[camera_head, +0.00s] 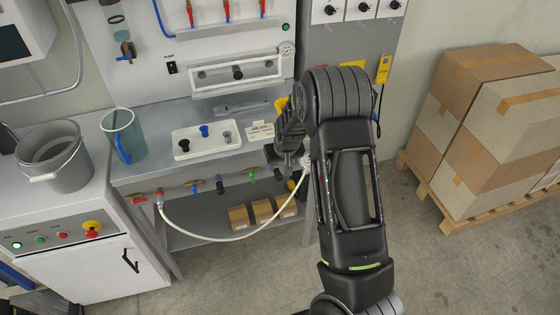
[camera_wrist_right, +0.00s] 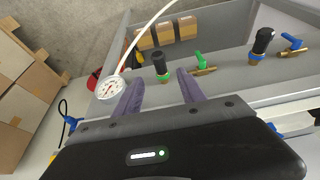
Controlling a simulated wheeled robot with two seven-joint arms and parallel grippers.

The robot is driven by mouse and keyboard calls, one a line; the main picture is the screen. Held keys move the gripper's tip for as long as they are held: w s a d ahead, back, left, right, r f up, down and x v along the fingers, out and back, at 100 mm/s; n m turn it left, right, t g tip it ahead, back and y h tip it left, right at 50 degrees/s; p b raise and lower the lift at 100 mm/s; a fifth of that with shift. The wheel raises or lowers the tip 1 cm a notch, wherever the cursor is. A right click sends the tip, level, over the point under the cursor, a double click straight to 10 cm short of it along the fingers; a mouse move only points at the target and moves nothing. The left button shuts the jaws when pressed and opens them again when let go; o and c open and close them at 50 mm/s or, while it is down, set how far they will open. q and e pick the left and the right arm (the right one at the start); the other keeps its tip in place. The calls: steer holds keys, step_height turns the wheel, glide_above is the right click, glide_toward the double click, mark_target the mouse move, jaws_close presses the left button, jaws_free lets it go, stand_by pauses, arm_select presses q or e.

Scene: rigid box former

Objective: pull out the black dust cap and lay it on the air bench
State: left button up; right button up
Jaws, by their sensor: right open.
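My right arm hides much of the gripper in the head view. My left gripper is not in view.
Green (camera_wrist_right: 202,59) and blue (camera_wrist_right: 291,42) valve handles flank the fittings. Cartons (camera_head: 485,110) are stacked right.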

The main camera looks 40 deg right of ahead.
mark_target(278, 172)
steer(key=shift+f, duration=0.1)
steer(key=b+x, duration=0.5)
steer(key=x, duration=0.2)
steer(key=shift+s+f+b, duration=0.1)
steer(key=shift+b, duration=0.2)
steer(key=shift+b+x, duration=0.8)
steer(key=shift+b, duration=0.1)
steer(key=shift+c, duration=0.6)
jaws_close()
steer(key=shift+s+a, duration=0.2)
steer(key=shift+s, duration=0.25)
steer(key=s, duration=0.1)
steer(key=s+a, duration=0.1)
steer(key=s, duration=0.1)
steer(key=shift+a+p, duration=0.1)
steer(key=shift+p, duration=0.3)
